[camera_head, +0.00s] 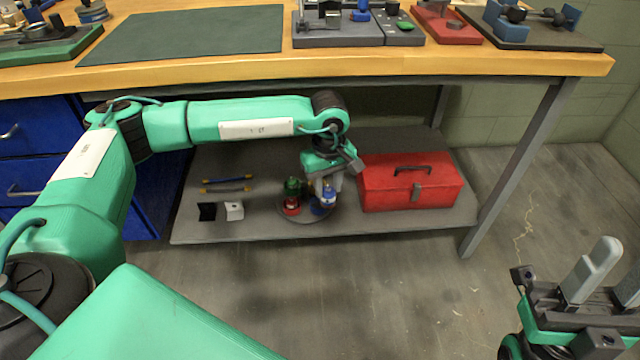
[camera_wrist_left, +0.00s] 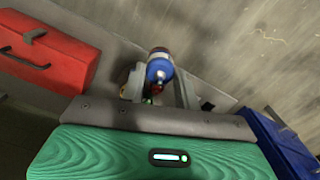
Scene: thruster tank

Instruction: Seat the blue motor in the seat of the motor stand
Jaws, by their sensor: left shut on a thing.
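The blue motor (camera_head: 328,198) is at my left gripper (camera_head: 327,186), low over a dark round tray (camera_head: 305,219) on the lower shelf. In the left wrist view, the blue motor (camera_wrist_left: 158,72) is between the fingers of my left gripper (camera_wrist_left: 156,88), which is shut on it. Whether the motor touches the tray is hard to tell. My right gripper (camera_head: 606,284) is at the lower right, with its fingers apart and empty. A grey fixture board (camera_head: 340,37) on the bench top carries small blocks; I cannot tell whether it is the motor stand.
A red toolbox (camera_head: 412,188) stands close to the right of my left gripper. Red and green parts (camera_head: 291,197) stand on the tray's left side. The bench top (camera_head: 190,65) overhangs the shelf; a table leg (camera_head: 520,165) is at right. A green mat (camera_head: 190,30) is bare.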

